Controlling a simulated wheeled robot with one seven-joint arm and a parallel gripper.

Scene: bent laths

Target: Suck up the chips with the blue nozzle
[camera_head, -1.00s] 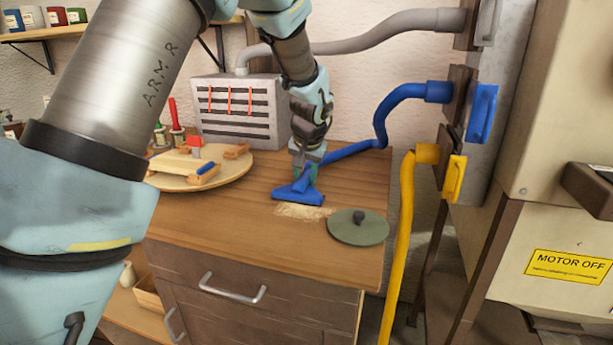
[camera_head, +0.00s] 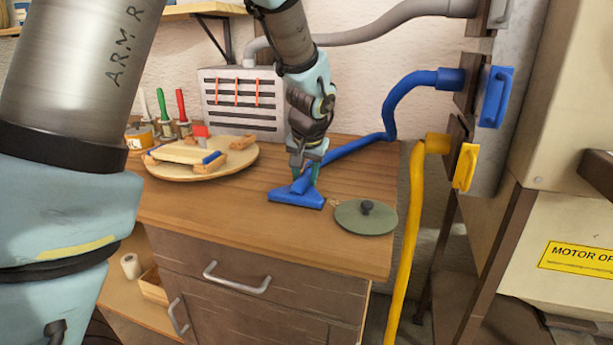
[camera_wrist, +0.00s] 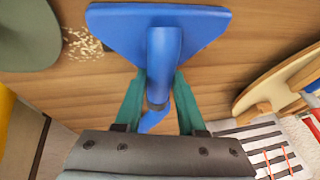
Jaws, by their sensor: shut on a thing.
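The blue nozzle (camera_head: 296,198) sits low on the wooden bench top (camera_head: 235,215), its wide head toward the front edge. My gripper (camera_head: 304,176) is shut on the nozzle's neck; the wrist view shows both green fingers (camera_wrist: 160,100) against the neck of the blue nozzle (camera_wrist: 160,35). A small pale patch of chips (camera_head: 333,203) lies just right of the nozzle head. Anything under the head is hidden. The blue hose (camera_head: 358,144) runs from the nozzle to the blue gate (camera_head: 495,97).
A green-grey lid with a knob (camera_head: 366,219) lies right of the chips. A round board (camera_head: 215,163) with wooden parts stands on the left, by a slatted grey box (camera_head: 243,97). A yellow hose (camera_head: 407,245) hangs right of the bench. The bench front is clear.

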